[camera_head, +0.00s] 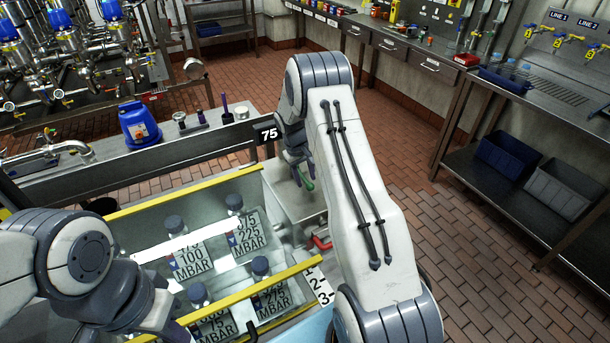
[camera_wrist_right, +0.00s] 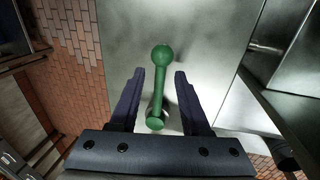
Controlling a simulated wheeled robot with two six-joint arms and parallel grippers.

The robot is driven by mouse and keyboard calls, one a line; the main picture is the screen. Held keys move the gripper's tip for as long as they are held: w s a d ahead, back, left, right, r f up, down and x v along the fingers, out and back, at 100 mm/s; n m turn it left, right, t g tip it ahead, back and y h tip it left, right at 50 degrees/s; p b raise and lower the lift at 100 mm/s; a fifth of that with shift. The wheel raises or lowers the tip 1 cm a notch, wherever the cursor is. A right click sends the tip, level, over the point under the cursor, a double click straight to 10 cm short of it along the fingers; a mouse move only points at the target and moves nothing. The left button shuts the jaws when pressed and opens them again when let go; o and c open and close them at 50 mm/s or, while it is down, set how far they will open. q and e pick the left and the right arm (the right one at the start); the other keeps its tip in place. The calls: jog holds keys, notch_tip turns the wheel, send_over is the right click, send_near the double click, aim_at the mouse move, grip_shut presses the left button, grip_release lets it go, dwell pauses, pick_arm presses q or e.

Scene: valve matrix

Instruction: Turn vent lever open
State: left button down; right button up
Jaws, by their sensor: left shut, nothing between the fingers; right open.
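The green lever (camera_wrist_right: 162,85) has a ball at its far end and a rounded pivot end, and it stands in front of a metal panel. In the head view a small part of the green lever (camera_head: 306,181) shows below my right gripper (camera_head: 296,163). In the right wrist view my right gripper (camera_wrist_right: 158,92) is open, with one finger on each side of the lever and a visible gap on both sides. My left gripper (camera_head: 177,332) is at the lower left edge of the head view, partly cut off, shut and empty.
A glass-walled case with yellow rails (camera_head: 235,292) holds several bottles with pressure labels. A red handle (camera_head: 321,242) is beside it. A blue device (camera_head: 139,126) stands on the bench behind. A steel workbench (camera_head: 540,95) is at the right. Brick floor between is clear.

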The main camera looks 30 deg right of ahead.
grip_shut()
dwell(1.4)
